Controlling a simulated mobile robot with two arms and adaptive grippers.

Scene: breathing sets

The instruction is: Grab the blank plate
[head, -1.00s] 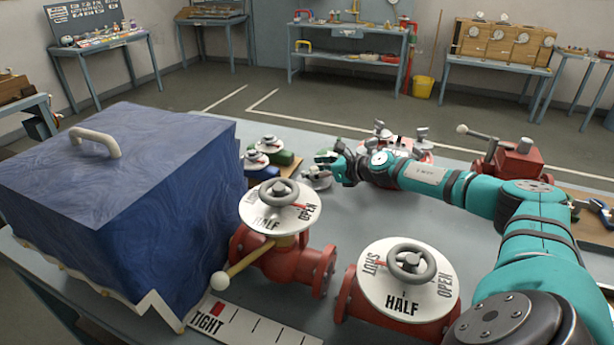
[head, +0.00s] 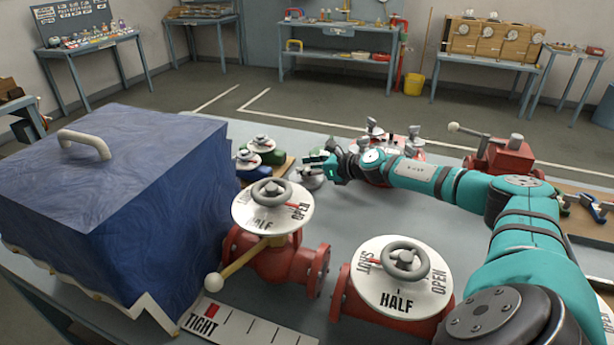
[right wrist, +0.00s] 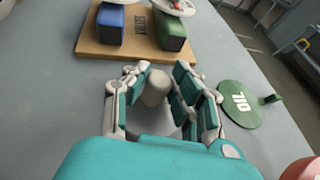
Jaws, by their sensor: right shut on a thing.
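The blank plate, a plain grey disc with a rounded knob, lies on the table past the valves in the head view (head: 307,181). In the right wrist view the knob (right wrist: 157,91) stands between my fingers, and the disc below is partly hidden by them. My right gripper (head: 319,162) is shut on this knob, with fingers on both sides of it in the right wrist view (right wrist: 160,78). The plate appears to be at table height; I cannot tell whether it touches. My left gripper is not in view.
A green plate with white marks (right wrist: 239,104) lies just right of the gripper in the wrist view. A wooden board (right wrist: 146,53) with blue and green blocks is beyond. Red valves with white dials (head: 402,285) and a blue covered box (head: 120,190) stand nearer.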

